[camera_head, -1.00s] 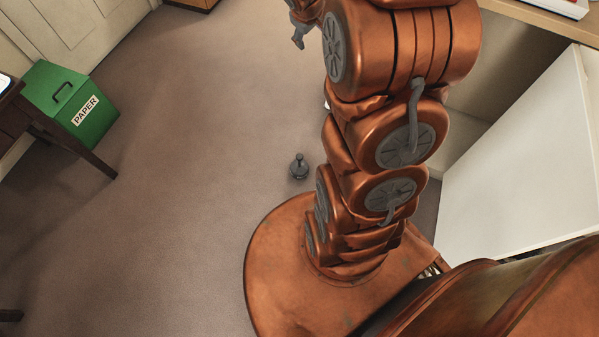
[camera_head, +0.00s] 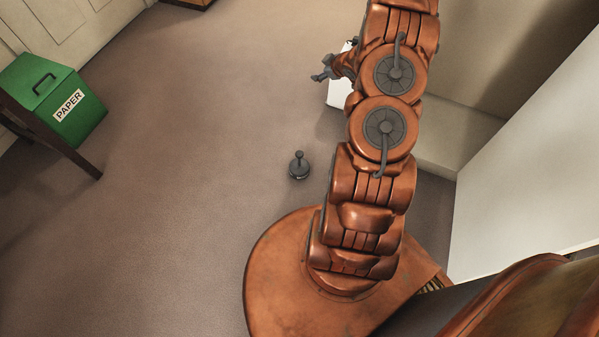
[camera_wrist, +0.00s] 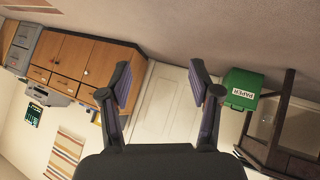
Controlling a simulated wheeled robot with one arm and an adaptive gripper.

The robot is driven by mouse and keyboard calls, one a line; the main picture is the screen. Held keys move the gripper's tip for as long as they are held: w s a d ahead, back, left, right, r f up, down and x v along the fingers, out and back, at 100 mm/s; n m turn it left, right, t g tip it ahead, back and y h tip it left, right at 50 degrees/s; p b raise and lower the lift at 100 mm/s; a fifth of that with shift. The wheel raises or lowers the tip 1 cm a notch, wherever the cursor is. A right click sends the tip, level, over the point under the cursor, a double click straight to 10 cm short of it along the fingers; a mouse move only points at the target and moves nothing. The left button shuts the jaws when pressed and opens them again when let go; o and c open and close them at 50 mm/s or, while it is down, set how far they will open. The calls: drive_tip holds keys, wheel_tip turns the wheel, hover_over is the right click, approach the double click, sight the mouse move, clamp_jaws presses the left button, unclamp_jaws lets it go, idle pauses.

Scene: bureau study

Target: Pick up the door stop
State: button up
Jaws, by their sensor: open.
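The door stop (camera_head: 299,166) is a small dark grey piece with a round base and an upright knobbed stem. It stands on the carpet just beyond my round copper base in the head view. My gripper (camera_head: 322,76) is above and beyond it in the head view, well apart from it, and points left. In the wrist view my gripper (camera_wrist: 163,92) has its two fingers wide apart with nothing between them. The door stop does not show in the wrist view.
A green paper bin (camera_head: 62,100) stands at the left beside a dark wooden table leg (camera_head: 70,150). A white panel (camera_head: 530,150) is at the right. The carpet (camera_head: 180,190) around the door stop's left is clear. Wooden cabinets (camera_wrist: 75,60) show in the wrist view.

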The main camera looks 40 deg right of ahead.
wheel_tip(320, 180, down, 11)
drive_tip(key=s+a+t+y+b, duration=0.1)
drive_tip(key=s+y+b, duration=0.1)
drive_tip(key=s+b, duration=0.1)
drive_tip(key=t+y+b, duration=0.5)
drive_tip(key=y+b, duration=0.2)
drive_tip(key=b, duration=0.3)
approach(299, 153)
drive_tip(key=w, duration=0.2)
drive_tip(key=b+x, duration=0.1)
drive_tip(key=x, duration=0.1)
drive_tip(key=b+x, duration=0.1)
drive_tip(key=x, duration=0.1)
drive_tip(key=a+b+x, duration=0.1)
drive_tip(key=x, duration=0.2)
drive_tip(key=shift+s+f, duration=0.35)
drive_tip(key=shift+w+a+r, duration=0.1)
drive_tip(key=shift+w+a, duration=0.15)
drive_tip(key=shift+w, duration=0.3)
clamp_jaws()
